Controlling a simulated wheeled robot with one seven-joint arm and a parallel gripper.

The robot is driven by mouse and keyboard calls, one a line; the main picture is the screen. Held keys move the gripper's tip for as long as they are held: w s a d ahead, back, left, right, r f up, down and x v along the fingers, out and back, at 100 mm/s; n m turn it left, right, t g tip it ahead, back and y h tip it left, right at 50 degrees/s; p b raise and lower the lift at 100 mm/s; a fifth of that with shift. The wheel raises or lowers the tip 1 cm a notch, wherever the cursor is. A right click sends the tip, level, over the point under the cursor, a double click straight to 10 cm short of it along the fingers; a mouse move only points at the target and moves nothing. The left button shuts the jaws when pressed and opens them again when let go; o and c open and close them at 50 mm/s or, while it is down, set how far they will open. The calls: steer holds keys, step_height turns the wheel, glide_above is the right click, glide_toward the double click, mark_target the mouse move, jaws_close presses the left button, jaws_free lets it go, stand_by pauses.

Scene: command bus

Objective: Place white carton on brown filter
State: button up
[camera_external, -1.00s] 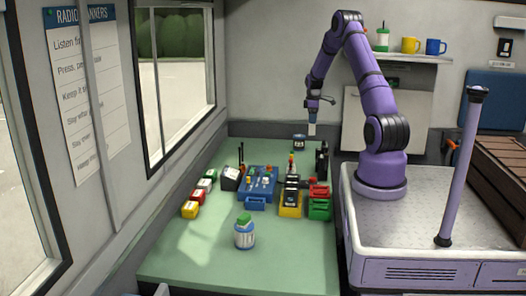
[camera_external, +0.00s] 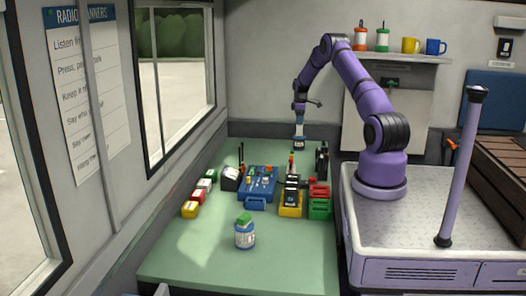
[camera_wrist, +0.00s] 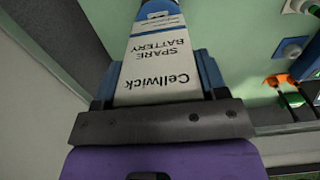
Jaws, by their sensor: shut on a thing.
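My gripper (camera_external: 299,107) is shut on a white carton (camera_external: 299,119) above the far end of the green table. In the wrist view the carton (camera_wrist: 158,65) sits between the blue finger pads of my gripper (camera_wrist: 157,75), with "Cellwick SPARE BATTERY" printed on it and a blue far end. In the external view the carton hangs upright over a small dark item (camera_external: 299,143) with a pale label. I cannot tell whether they touch. I cannot make out a brown filter in either view.
A blue device (camera_external: 259,185), yellow bin (camera_external: 290,208), red and green bins (camera_external: 319,205) and a black radio (camera_external: 321,160) crowd the table's middle and right. A green-capped jar (camera_external: 244,234) stands nearer. Open table (camera_external: 195,262) lies around the jar.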

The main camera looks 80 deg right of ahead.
steer(key=shift+f, duration=0.25)
steer(key=shift+f, duration=0.15)
steer(key=o, duration=1)
